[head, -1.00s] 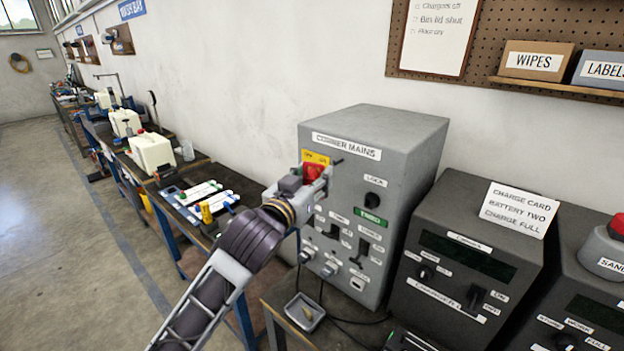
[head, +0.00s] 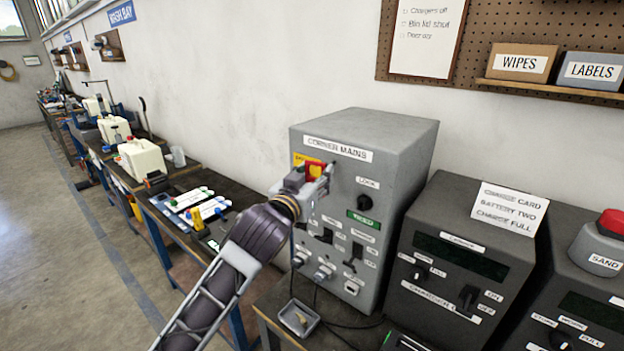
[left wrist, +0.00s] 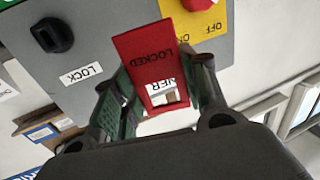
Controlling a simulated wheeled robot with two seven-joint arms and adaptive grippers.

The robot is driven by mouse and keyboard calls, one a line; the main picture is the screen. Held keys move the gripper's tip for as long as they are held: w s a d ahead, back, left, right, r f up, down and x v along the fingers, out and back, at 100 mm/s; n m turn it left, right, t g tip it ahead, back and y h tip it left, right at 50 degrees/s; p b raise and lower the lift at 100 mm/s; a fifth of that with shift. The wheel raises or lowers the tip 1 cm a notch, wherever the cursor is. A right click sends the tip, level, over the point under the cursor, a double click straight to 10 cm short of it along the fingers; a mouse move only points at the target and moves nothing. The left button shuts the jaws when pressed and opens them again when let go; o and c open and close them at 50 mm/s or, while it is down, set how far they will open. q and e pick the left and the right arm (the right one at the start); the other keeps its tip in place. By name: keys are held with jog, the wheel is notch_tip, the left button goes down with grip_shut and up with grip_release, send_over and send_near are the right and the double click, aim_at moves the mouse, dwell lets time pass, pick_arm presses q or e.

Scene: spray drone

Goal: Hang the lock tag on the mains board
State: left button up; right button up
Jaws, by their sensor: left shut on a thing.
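The mains board (head: 400,150) is a grey box labelled CORNER MAINS. It has a yellow ON/OFF plate, a LOCK label with a black knob (head: 363,202) below it, and switches lower down. My left gripper (head: 322,180) is at the upper left of its front face. In the left wrist view, my left gripper (left wrist: 160,95) is shut on the red lock tag (left wrist: 150,58), marked LOCKED, with an opening at its lower end. The yellow plate (left wrist: 205,30) and part of a red switch (left wrist: 198,4) show behind it. I cannot tell whether the tag touches the board. My right gripper is out of view.
Dark charger boxes (head: 460,265) stand right of the board, with a white card (head: 510,207) on one. A small tray (head: 299,318) and cables lie below the board. A bench with white tanks (head: 142,158) runs along the wall at left.

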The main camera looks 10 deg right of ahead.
pick_arm(q)
jog(key=shift+w+d+f+b, duration=0.1)
jog(key=shift+w+d+b, duration=0.2)
jog(key=shift+w+d, duration=0.55)
jog(key=shift+w+d+f+b, duration=0.1)
jog(key=shift+w+d+b, duration=0.2)
jog(key=shift+w+d, duration=0.5)
jog(key=shift+s+d+f, duration=0.15)
jog(key=shift+d, duration=0.15)
jog(key=shift+d+f, duration=0.2)
jog(key=shift+f, duration=0.2)
jog(key=shift+w, duration=0.3)
jog(key=shift+c, duration=0.3)
jog(key=o, duration=1.1)
jog(key=shift+w+d+f, duration=0.1)
jog(key=shift+w, duration=0.05)
jog(key=shift+c, duration=0.2)
jog(key=shift+s, duration=0.2)
jog(key=shift+s, duration=0.1)
jog(key=v, duration=0.7)
jog(key=shift+s+a, duration=0.2)
jog(key=shift+a, duration=0.05)
